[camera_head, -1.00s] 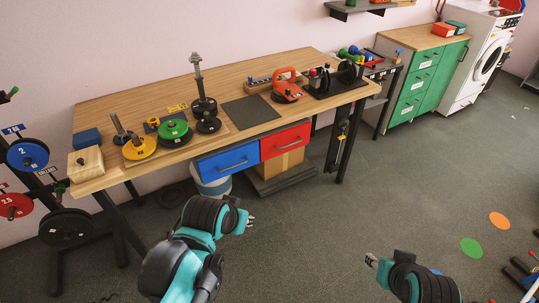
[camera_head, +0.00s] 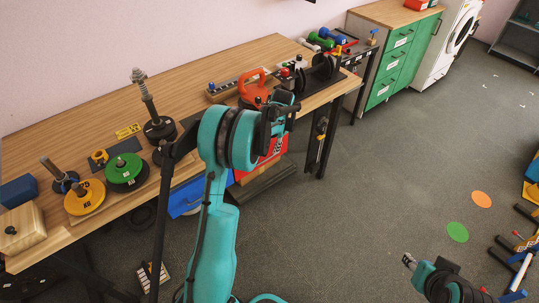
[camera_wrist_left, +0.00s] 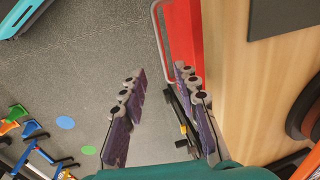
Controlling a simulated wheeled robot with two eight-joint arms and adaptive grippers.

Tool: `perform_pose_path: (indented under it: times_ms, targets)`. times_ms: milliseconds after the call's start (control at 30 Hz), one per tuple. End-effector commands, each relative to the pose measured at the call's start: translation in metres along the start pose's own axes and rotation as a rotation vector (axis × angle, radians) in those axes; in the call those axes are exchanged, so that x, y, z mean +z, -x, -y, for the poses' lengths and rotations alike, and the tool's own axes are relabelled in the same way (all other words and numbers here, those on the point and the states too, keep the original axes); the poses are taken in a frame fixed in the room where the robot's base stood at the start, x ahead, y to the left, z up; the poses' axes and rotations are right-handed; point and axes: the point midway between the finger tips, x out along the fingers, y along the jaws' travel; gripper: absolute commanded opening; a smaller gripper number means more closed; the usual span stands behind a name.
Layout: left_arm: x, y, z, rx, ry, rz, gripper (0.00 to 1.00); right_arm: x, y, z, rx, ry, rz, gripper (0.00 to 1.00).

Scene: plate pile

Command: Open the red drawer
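The red drawer (camera_head: 247,174) is under the workbench, mostly hidden behind my left arm in the head view. In the left wrist view the red drawer (camera_wrist_left: 184,28) is at the top, with a thin bar handle (camera_wrist_left: 157,38) along its left side. My left gripper (camera_head: 279,145) is at the drawer's front. I cannot tell how deep the handle sits there. My right gripper (camera_head: 409,262) is low at the right, away from the bench; its finger opening is unclear.
The wooden workbench (camera_head: 100,105) carries weight plates, a green plate (camera_head: 124,170) and an orange kettlebell (camera_head: 254,90). A blue drawer (camera_head: 187,200) is left of the red one. A table leg (camera_head: 322,140) stands to the right.

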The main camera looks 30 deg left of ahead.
Motion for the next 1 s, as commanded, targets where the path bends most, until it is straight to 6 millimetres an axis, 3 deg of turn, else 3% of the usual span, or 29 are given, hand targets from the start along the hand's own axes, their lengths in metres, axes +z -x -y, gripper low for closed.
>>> perform_pose_path:
  times_ms: [267, 600, 933, 1000]
  targets:
    - [0.0, -0.027, 0.002, 0.003, -0.006, 0.009, 0.31, 0.005, -0.007, 0.0, 0.0, 0.0, 0.0, 0.4]
    - [0.0, -0.08, 0.002, 0.003, -0.005, 0.007, 0.31, 0.019, -0.026, 0.0, 0.0, 0.0, 0.0, 0.4]
    - [0.0, -0.085, 0.002, 0.003, -0.005, 0.007, 0.31, 0.019, -0.027, 0.0, 0.0, 0.0, 0.0, 0.4]
    - [0.0, -0.085, 0.002, 0.003, -0.005, 0.007, 0.12, 0.019, -0.027, 0.0, 0.0, 0.0, 0.0, 0.4]
